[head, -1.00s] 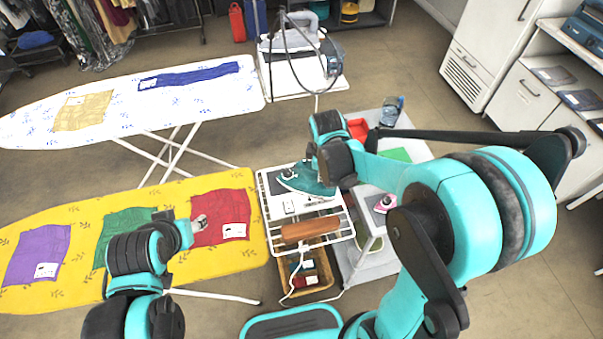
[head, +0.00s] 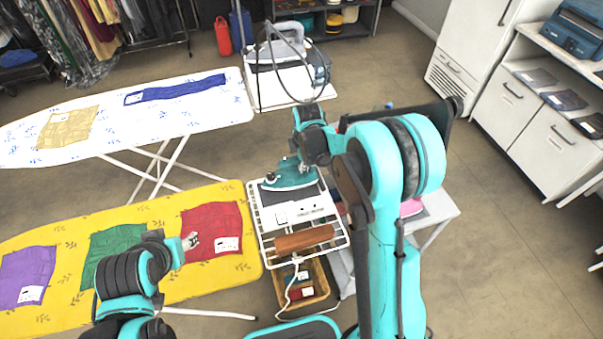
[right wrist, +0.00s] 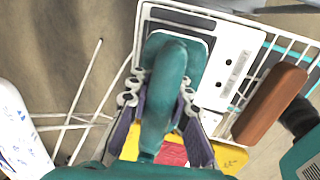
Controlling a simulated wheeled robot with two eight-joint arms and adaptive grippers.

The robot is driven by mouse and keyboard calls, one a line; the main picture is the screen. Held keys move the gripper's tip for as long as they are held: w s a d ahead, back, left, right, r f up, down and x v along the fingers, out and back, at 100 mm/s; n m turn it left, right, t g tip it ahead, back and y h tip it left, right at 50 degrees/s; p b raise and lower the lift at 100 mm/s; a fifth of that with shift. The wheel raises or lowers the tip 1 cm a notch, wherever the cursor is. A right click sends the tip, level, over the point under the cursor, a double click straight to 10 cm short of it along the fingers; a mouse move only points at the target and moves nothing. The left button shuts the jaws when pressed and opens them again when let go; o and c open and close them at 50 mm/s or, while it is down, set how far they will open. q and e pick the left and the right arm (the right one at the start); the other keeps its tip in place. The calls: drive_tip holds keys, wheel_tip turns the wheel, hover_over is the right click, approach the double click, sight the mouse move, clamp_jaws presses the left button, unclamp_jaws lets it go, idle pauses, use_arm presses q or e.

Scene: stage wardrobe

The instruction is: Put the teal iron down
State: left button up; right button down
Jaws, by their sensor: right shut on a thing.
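The teal iron (head: 291,176) is at the far left end of the white wire rack (head: 341,243) in the head view. In the right wrist view the iron's teal handle (right wrist: 168,85) lies between the two fingers of my right gripper (right wrist: 160,98), which is shut on it. I cannot tell whether the iron's sole touches the rack or hangs just above it. My left gripper (head: 189,242) is over the yellow ironing board (head: 168,215), beside the red cloth (head: 212,228); its fingers are too small to read.
On the rack are a white socket block (head: 308,208) and a brown wooden roll (head: 304,238). A wicker basket (head: 318,277) sits below. A white ironing board (head: 190,115) and a steam station (head: 283,60) stand behind.

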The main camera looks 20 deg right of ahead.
sight(302, 172)
drive_tip(key=shift+w+f, duration=0.25)
drive_tip(key=shift+f, duration=0.15)
wheel_tip(302, 172, down, 4)
drive_tip(key=shift+r+b, duration=0.2)
drive_tip(key=shift+b, duration=0.5)
drive_tip(key=shift+r, duration=0.1)
drive_tip(key=shift+s, duration=0.1)
drive_tip(key=c, duration=1.9)
unclamp_jaws()
drive_tip(key=shift+f, duration=0.2)
drive_tip(key=o, duration=0.5)
drive_tip(key=shift+r, duration=0.15)
